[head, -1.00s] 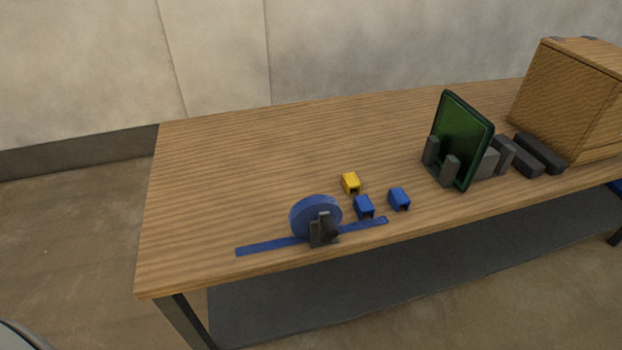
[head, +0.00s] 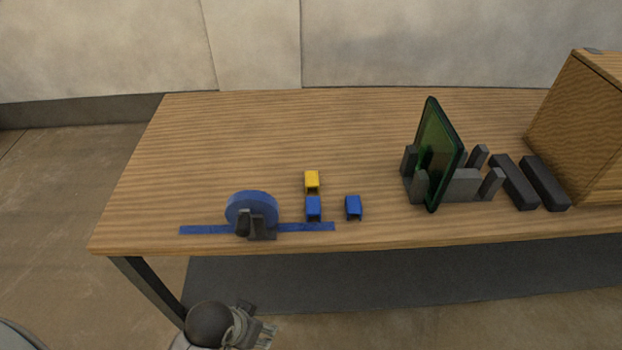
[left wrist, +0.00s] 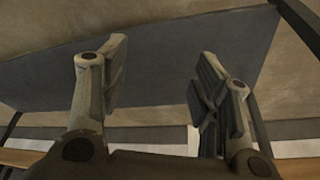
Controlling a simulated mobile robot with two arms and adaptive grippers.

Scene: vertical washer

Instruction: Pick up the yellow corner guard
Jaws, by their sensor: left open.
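The yellow corner guard (head: 312,182) lies on the wooden table (head: 230,130) in the head view, just behind a blue corner guard (head: 313,209). A second blue corner guard (head: 353,207) lies to the right. My left gripper (head: 268,335) is low in front of the table, below the tabletop's front edge and well apart from the yellow guard. In the left wrist view its two fingers (left wrist: 160,85) are spread with nothing between them. The yellow guard does not show in that view. My right gripper is not seen.
A blue tape roll (head: 250,209) in a dark holder stands left of the guards, by a blue strip (head: 205,230) near the front edge. A green panel (head: 438,155) stands in a grey rack (head: 468,185) to the right, before dark bars and a wooden box (head: 580,120). The table's back left is clear.

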